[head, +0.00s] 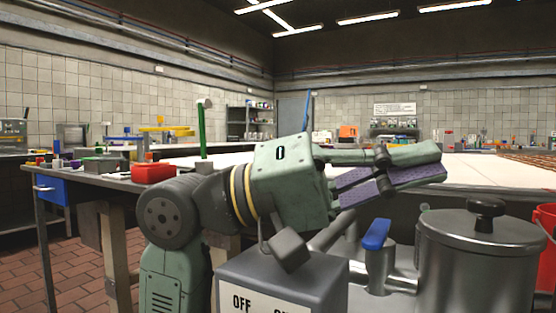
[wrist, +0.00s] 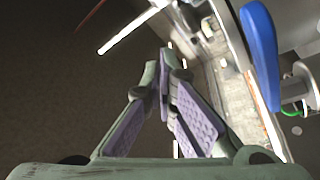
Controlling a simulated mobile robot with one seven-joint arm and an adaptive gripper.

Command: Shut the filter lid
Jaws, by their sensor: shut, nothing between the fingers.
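A steel cylindrical vessel (head: 470,275) stands at the lower right of the head view. Its round metal lid (head: 450,225) with a black knob (head: 486,212) lies flat on top, as far as this angle shows. I cannot tell for sure that this is the filter lid. A blue lever handle (head: 376,234) on a metal fitting stands left of the vessel; a blue handle (wrist: 260,55) also shows in the wrist view. My gripper (head: 438,163) is shut and empty, above and left of the lid, apart from it. Its purple-padded fingers (wrist: 163,65) meet in the wrist view.
A grey box (head: 282,280) labelled OFF stands below my arm. A red container (head: 546,218) is at the far right edge, beside the vessel. A white worktop (head: 490,168) lies behind.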

